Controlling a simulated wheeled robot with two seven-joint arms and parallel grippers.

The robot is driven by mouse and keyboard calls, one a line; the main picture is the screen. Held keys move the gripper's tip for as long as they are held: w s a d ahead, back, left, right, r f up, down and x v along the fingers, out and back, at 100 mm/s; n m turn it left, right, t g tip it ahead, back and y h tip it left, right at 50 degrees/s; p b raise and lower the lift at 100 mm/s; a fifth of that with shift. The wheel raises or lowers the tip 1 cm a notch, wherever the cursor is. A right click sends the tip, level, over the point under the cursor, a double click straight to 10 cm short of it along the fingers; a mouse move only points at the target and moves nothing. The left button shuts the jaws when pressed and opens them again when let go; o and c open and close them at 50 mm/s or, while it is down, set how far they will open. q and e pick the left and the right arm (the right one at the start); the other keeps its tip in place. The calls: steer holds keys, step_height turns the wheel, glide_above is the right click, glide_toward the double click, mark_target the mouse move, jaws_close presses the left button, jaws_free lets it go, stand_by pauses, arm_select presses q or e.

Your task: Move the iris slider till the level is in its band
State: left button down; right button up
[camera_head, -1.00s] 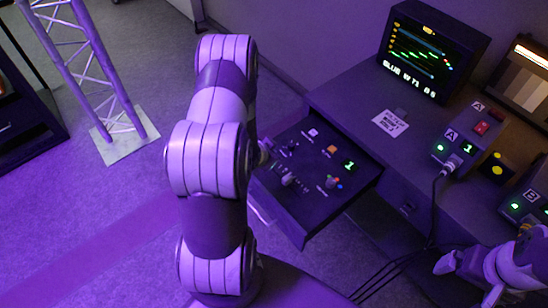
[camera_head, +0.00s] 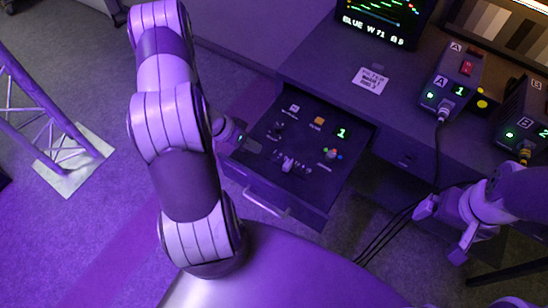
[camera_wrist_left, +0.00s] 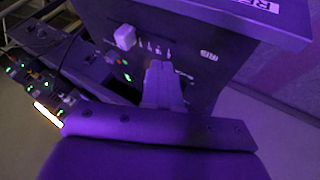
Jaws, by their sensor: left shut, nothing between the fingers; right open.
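The control panel (camera_head: 310,190) is in a pulled-out drawer with a handle, and carries small knobs, an orange button and a lit green 1. A pale slider knob (camera_head: 288,163) stands on it; I cannot read which label is the iris. In the left wrist view a pale block-like knob (camera_wrist_left: 124,37) stands up from the panel (camera_wrist_left: 195,75). My left gripper (camera_head: 240,137) is at the panel's left edge, partly hidden by its arm; its shut, empty fingers (camera_wrist_left: 161,70) are apart from the pale knob. My right gripper (camera_head: 440,230) is open at the lower right. The monitor (camera_head: 385,22) shows coloured traces and is cut off on top.
A label card (camera_head: 370,80) lies behind the drawer. Black cables hang near my right gripper. A truss (camera_head: 70,160) stands at the left.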

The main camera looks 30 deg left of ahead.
mark_target(288, 166)
arm_select(q)
steer(key=x, duration=0.4)
steer(key=shift+d, duration=0.15)
steer(key=d, duration=0.3)
steer(key=shift+d+f, duration=0.2)
steer(key=shift+f, duration=0.1)
steer(key=shift+d, duration=0.55)
